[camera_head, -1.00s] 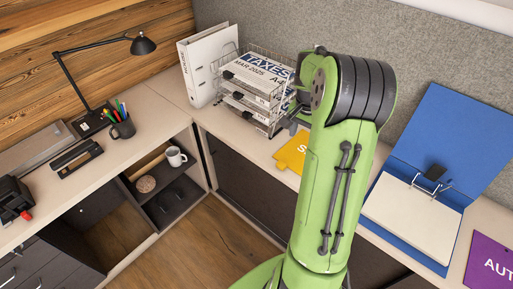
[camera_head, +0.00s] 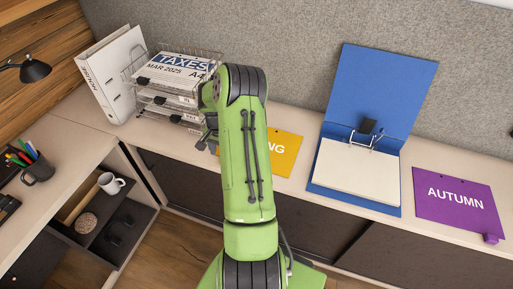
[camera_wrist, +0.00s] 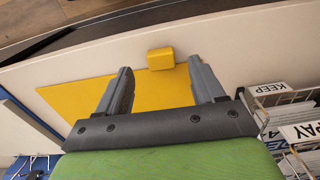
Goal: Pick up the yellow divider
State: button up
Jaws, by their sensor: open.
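The yellow divider (camera_head: 285,152) lies flat on the counter, partly hidden behind my arm in the head view; the letters "NG" show on it. In the wrist view the yellow divider (camera_wrist: 150,92) spreads below my gripper, with its raised yellow tab (camera_wrist: 160,59) at the counter-edge side. My gripper (camera_wrist: 160,80) is open and empty, its two fingers over the divider with the tab beyond and between their tips. In the head view my gripper (camera_head: 207,138) shows only in part beside the arm. I cannot tell the height of the fingers above the divider.
A wire tray rack (camera_head: 168,110) with papers stands left of my gripper, close by. An open blue binder (camera_head: 385,85) with white sheets lies to the right, then a purple divider (camera_head: 455,198). A white binder (camera_head: 112,75) stands at the far left.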

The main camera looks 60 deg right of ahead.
notch_tip(320, 180, down, 4)
jog(key=shift+w+d+r, duration=0.1)
jog(key=shift+r, duration=0.2)
grip_shut()
